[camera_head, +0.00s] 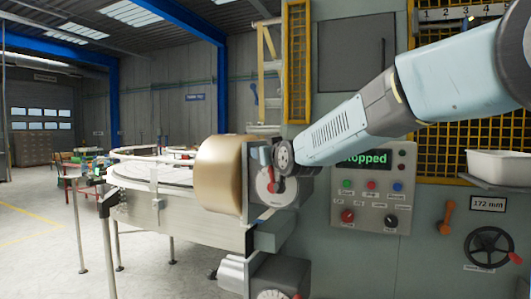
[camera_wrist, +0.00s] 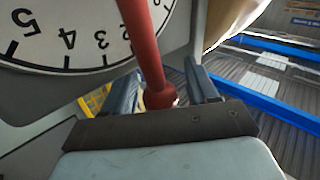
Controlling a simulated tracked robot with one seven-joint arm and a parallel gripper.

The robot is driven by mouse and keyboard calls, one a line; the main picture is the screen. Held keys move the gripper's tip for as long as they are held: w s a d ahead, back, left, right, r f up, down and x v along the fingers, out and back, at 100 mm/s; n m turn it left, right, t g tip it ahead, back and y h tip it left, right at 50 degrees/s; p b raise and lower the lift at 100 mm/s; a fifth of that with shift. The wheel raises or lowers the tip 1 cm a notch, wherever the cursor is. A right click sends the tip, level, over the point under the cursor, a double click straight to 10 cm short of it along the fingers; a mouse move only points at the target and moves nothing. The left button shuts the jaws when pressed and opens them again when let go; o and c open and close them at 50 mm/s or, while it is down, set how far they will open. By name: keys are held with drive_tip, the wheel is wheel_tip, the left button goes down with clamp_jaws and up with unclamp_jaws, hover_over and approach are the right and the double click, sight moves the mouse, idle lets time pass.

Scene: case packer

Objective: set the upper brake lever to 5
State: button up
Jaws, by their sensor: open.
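The upper brake lever (camera_wrist: 147,45) is a red rod across a white numbered dial (camera_wrist: 45,22) in the wrist view. It crosses the scale just right of the 2; the 3, 4 and 5 lie to its left. My gripper (camera_wrist: 163,88) is open, with one finger on each side of the lever's lower end. I cannot tell whether either finger touches it. In the head view my gripper (camera_head: 264,156) is at the upper dial (camera_head: 265,197) beside the tan roll, and hides part of the dial and lever.
The tan roll (camera_head: 218,175) is close left of the dial. A lower dial (camera_head: 270,294) with a red lever is below. Right are a control panel (camera_head: 372,190) reading "Stopped", an orange lever (camera_head: 447,217), a handwheel (camera_head: 490,247) and a white tray (camera_head: 500,164).

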drive_tip(key=shift+c, duration=0.4)
clamp_jaws()
